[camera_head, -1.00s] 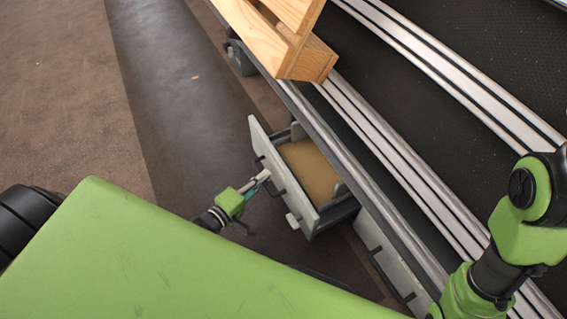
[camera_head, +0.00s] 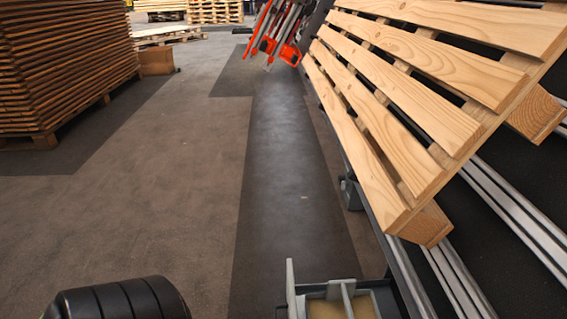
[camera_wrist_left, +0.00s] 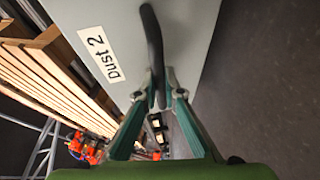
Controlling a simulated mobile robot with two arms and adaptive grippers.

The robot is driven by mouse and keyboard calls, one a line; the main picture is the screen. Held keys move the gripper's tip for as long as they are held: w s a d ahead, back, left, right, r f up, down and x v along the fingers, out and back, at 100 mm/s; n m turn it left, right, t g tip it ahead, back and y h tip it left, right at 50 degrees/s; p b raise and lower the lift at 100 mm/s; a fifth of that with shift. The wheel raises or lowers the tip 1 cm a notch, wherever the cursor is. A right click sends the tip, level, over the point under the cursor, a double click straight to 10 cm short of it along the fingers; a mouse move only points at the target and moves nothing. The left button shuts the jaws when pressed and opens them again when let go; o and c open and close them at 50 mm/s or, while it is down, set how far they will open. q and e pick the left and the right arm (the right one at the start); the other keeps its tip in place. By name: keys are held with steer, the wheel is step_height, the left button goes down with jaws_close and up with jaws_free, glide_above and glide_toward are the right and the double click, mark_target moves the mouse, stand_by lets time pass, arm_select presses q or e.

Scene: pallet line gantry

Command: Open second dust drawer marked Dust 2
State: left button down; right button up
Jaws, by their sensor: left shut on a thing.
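The dust drawer stands pulled out from the line's side. In the head view its top edge and part of its tan inside (camera_head: 325,308) show at the bottom; the rest is cut off. In the left wrist view its grey front (camera_wrist_left: 188,28) fills the upper middle, with a white label reading "Dust 2" (camera_wrist_left: 100,54) and a dark bar handle (camera_wrist_left: 152,40). My left gripper (camera_wrist_left: 160,92), with teal fingers, is shut on the handle. My left gripper is out of the head view, and my right gripper is in neither current view.
A wooden pallet (camera_head: 400,110) lies on the conveyor rails (camera_head: 525,225) at the right. Brown stacked boards (camera_head: 65,65) stand far left, and an orange machine (camera_head: 283,38) stands at the back. The floor strip (camera_head: 290,170) beside the line is clear.

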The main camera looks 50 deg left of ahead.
arm_select(q)
steer(key=shift+s, duration=0.1)
steer(key=c, duration=2.1)
jaws_free()
steer(key=shift+c, duration=0.2)
steer(key=v, duration=1.2)
